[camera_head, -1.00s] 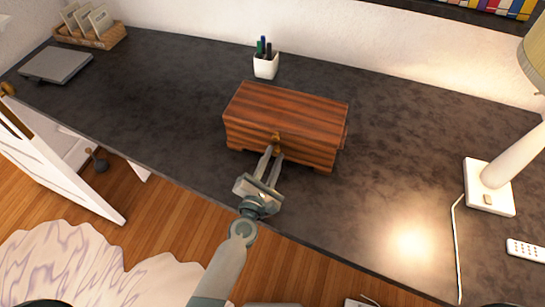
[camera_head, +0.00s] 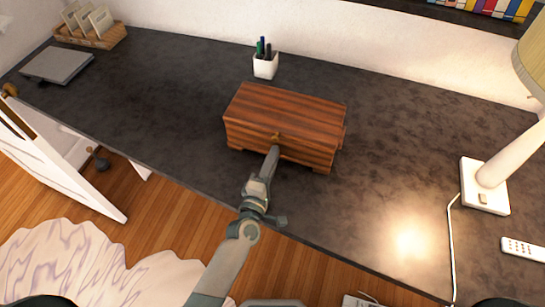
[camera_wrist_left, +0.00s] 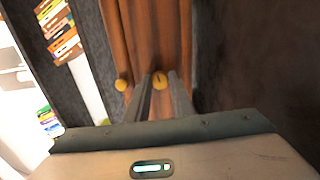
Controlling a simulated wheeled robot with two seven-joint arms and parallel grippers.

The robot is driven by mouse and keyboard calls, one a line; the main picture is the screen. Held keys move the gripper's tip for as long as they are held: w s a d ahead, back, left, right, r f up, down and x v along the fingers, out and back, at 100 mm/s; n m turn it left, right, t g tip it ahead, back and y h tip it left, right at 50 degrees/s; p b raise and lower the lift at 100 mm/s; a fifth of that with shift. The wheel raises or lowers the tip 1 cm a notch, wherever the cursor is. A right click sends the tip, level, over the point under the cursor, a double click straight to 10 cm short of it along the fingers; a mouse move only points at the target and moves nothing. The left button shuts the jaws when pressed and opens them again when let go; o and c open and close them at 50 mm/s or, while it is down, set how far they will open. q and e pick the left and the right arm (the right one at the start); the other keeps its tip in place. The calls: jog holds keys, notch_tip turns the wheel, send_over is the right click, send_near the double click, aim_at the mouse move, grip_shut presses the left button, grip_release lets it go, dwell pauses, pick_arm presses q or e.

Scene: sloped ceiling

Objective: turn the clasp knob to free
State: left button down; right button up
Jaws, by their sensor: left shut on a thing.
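The wooden box (camera_head: 285,115) stands shut on the dark desk, with red-brown striped sides. A small brass fitting (camera_head: 277,136) shows at the top of its front, just above my left fingertips. My left gripper (camera_head: 274,153) points at the box front, its fingers one behind the other in the head view. In the left wrist view, the round brass clasp knob (camera_wrist_left: 160,80), with a dark slot mark, sits between the two fingertips, which are shut on it. The upper brass fitting (camera_wrist_left: 121,85) lies just outside the fingers. My right gripper is out of view.
The desk (camera_head: 390,150) is clear around the box. A white pen cup (camera_head: 265,68) stands behind it. A lamp (camera_head: 485,185) with a cord and a remote (camera_head: 523,249) are at the right. A grey flat device (camera_head: 57,65) and a card tray (camera_head: 92,36) are at the far left.

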pick_arm(q)
jog(key=shift+m, duration=1.3)
jog(key=shift+f, duration=0.1)
jog(key=c, duration=1.5)
grip_release()
jog(key=shift+c, duration=0.2)
jog(key=shift+s, duration=0.15)
jog(key=b+v, duration=0.4)
jog(key=v, duration=1.3)
jog(key=shift+s+m, duration=0.1)
jog(key=shift+m, duration=0.2)
